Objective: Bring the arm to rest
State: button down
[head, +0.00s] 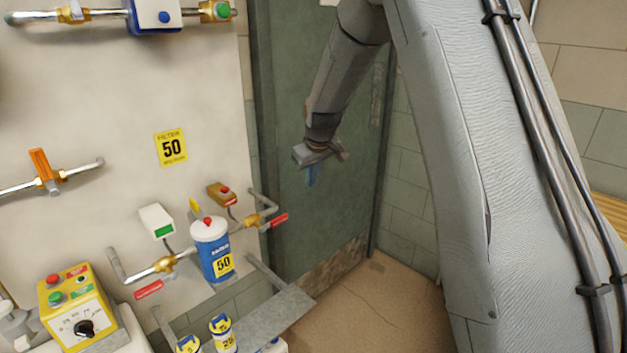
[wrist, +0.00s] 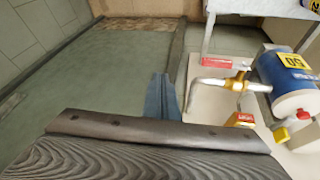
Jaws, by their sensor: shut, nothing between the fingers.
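My gripper (head: 311,174) hangs at the end of my arm in front of the green door (head: 285,110) in the head view. Its blue fingers point down and are shut, with nothing between them. In the wrist view the blue fingers (wrist: 161,97) show beyond the dark edge of my wrist, pressed together and empty. The gripper is to the right of the pipework and apart from it.
A blue and white canister labelled 50 (head: 214,250) stands in the pipe line left of my gripper. A grey shelf (head: 265,318) juts out below. A yellow control box (head: 75,305) is at lower left. The floor (head: 375,300) by the door is clear.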

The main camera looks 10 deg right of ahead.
jog(key=s+f+m+g, duration=0.1)
jog(key=s+m+g, duration=0.1)
jog(key=s, duration=1.6)
jog(key=s+f+m+g, duration=0.1)
jog(key=s+m, duration=0.1)
jog(key=s, duration=1.7)
jog(key=shift+s+d+f+m+g, duration=0.25)
jog(key=shift+d+f+m+g, duration=0.05)
jog(key=shift+d+f+g, duration=0.1)
